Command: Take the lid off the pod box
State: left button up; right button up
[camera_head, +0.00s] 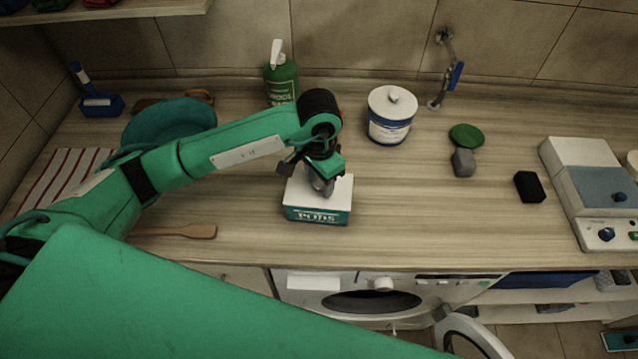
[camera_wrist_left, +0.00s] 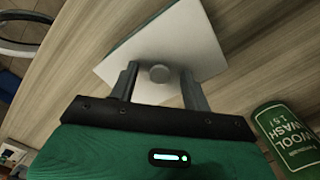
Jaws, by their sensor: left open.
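The pod box (camera_head: 318,214) stands on the wooden counter, with a green front lettered "PODS". Its white lid (camera_head: 340,188) lies on top of it. In the left wrist view the lid (camera_wrist_left: 190,40) has a round grey knob (camera_wrist_left: 159,73) near its middle. My left gripper (camera_head: 318,186) points down over the box. In the left wrist view its open fingers (camera_wrist_left: 160,82) stand on either side of the knob, with a gap on both sides. I cannot tell the exact height of the fingertips over the lid. My right gripper is not in view.
A green wool wash bottle (camera_head: 282,82) stands behind the box; a white lidded tub (camera_head: 390,118) is to the right. A wooden spatula (camera_head: 185,231) lies left.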

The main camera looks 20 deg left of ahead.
aim_at(319, 183)
pick_arm(q)
jog(key=shift+f, duration=0.15)
jog(key=c, duration=1)
grip_shut()
jog(key=shift+w+r+b, duration=0.1)
jog(key=shift+r+b, duration=0.35)
jog(key=shift+r, duration=0.45)
notch_tip(319, 183, up, 18)
jog(key=b, duration=0.4)
jog(key=shift+b, duration=0.35)
